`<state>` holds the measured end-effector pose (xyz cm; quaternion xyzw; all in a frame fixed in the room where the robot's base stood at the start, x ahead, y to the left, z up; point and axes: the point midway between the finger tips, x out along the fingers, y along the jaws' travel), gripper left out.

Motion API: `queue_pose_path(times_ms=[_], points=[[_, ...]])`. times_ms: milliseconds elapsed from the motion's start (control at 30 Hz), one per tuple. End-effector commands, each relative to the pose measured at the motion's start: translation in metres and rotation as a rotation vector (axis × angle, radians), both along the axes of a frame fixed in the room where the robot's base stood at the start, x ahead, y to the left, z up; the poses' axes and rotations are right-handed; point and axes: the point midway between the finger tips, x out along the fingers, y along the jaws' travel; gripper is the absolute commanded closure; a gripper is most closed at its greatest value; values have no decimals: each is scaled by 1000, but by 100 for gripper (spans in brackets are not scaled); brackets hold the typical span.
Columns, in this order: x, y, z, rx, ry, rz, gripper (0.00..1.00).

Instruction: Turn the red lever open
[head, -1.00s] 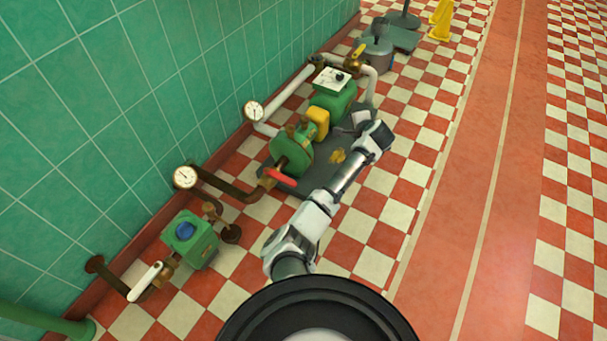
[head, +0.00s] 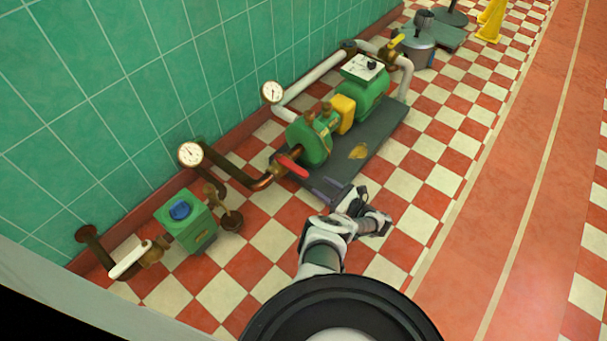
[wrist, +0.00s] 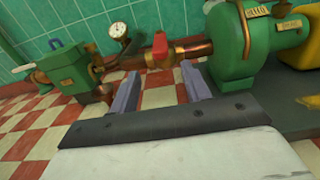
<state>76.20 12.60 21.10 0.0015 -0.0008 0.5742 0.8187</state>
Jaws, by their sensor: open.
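The red lever (head: 292,167) sits on the copper pipe left of the green pump (head: 312,140), slanting down to the right in the head view. In the wrist view the red lever (wrist: 160,52) stands on the pipe, between and just beyond the two finger tips. My gripper (head: 322,187) is open and empty, a little short of the lever on the near side. In the wrist view my gripper (wrist: 161,71) points at the pipe with its fingers apart. I see no contact with the lever.
A green box valve (head: 190,222) with a blue knob and a white lever (head: 130,260) stand at the left. Two gauges (head: 190,154) sit along the tiled wall. The pump's dark base plate (head: 385,140) lies right of the lever.

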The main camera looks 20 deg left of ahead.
Motion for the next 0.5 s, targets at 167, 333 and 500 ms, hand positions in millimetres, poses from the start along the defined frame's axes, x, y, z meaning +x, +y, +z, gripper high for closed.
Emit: queue_pose_path(times_ms=[167,333,500], points=[[14,39,-2,0,-2,2,53],[25,68,-2,0,-2,1,53],[31,86,-2,-2,-2,0,53]])
